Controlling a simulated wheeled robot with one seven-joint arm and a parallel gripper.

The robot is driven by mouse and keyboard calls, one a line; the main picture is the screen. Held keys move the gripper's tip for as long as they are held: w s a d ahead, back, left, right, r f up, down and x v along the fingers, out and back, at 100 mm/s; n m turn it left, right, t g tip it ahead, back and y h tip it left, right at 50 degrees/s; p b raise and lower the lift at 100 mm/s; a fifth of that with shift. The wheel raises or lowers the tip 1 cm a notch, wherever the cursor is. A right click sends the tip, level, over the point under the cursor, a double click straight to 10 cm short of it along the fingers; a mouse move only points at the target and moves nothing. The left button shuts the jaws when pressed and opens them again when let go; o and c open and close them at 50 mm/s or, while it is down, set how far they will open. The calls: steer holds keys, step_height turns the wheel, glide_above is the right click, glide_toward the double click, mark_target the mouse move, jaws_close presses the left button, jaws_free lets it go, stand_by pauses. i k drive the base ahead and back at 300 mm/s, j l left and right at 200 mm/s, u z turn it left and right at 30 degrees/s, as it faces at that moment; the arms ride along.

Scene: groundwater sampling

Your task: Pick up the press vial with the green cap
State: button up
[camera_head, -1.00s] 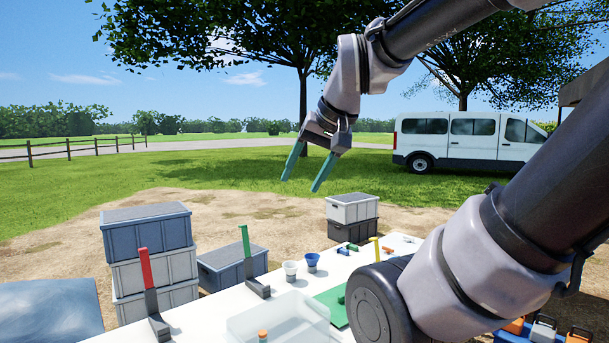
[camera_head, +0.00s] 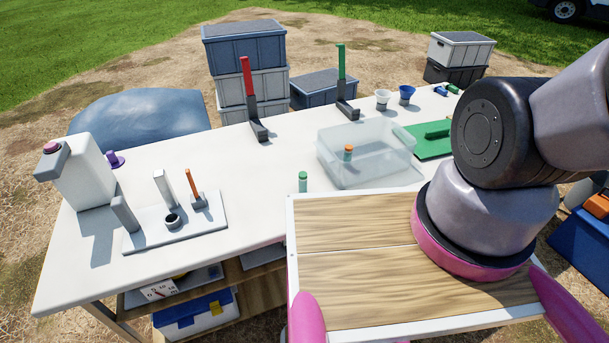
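A small vial with a green cap (camera_head: 303,181) stands upright on the white table (camera_head: 262,205), just left of a clear plastic bin (camera_head: 385,165). This looks like the press vial. Another small vial with an orange cap (camera_head: 348,153) shows at the bin; its lower part is seen through the clear wall. My gripper is out of view. Only the thick lower part of my arm shows at the right.
A red-handled press (camera_head: 247,85) and a green-handled press (camera_head: 341,75) stand at the table's back edge. White (camera_head: 382,99) and blue (camera_head: 407,93) cups stand right of them. A dispenser (camera_head: 82,175) and a tool plate (camera_head: 215,225) occupy the left. The table middle is clear.

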mark_target(303, 179)
steer(key=k+j, duration=0.35)
steer(key=k, duration=0.15)
steer(key=k+j, duration=0.35)
steer(key=k, duration=0.15)
